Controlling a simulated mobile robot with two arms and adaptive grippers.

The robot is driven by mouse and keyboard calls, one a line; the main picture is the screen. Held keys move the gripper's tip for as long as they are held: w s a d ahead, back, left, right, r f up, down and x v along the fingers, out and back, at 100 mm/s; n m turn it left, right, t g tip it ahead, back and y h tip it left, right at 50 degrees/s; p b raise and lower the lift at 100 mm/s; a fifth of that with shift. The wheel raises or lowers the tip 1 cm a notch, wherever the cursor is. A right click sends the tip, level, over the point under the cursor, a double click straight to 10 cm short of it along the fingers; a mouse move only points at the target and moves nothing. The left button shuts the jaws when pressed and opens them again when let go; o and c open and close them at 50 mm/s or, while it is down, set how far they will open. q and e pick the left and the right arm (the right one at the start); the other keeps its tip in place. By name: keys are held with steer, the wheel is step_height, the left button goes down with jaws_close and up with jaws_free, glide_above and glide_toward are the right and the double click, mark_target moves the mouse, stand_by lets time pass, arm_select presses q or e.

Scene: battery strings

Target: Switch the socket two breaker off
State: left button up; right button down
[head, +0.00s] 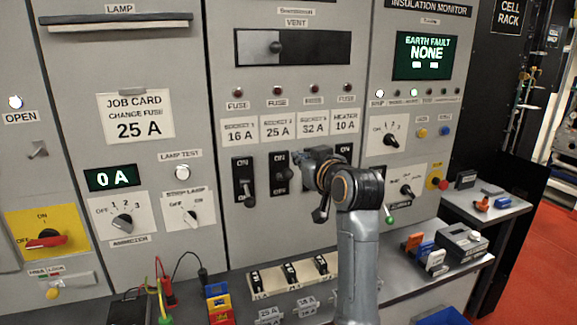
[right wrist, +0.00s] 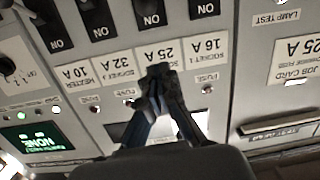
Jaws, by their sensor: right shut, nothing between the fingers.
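The socket two breaker (head: 280,174) is a black switch under the 25 A label (head: 279,128) on the grey panel. Its lever position is too small to tell. In the right wrist view, which is upside down, this breaker (right wrist: 150,12) is at the top edge, partly cut off. My right gripper (head: 305,178) is just right of it in the head view, covering most of the 32 A breaker. In the right wrist view the gripper (right wrist: 158,76) is shut and empty, its tips over the 25 A label. My left gripper is not in view.
The 16 A breaker (head: 243,181) is left of socket two, and the heater breaker (head: 343,153) is at the right. Below, a bench (head: 455,262) holds fuses and test leads. A vent slider (head: 292,47) is above.

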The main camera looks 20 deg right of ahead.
steer(key=shift+w, duration=0.1)
steer(key=p, duration=0.4)
glide_above(289, 172)
steer(key=w, duration=0.2)
steer(key=shift+a+f, duration=0.35)
steer(key=shift+f, duration=0.25)
steer(key=shift+s+d+f+p, duration=0.1)
steer(key=shift+s+f+p, duration=0.2)
steer(key=shift+f, duration=0.3)
steer(key=shift+s+d+f+p, duration=0.1)
steer(key=shift+s+f+p, duration=0.1)
steer(key=shift+s+f, duration=0.3)
steer(key=shift+s+d+f, duration=0.1)
steer(key=shift+s+f, duration=0.1)
steer(key=shift+f, duration=0.55)
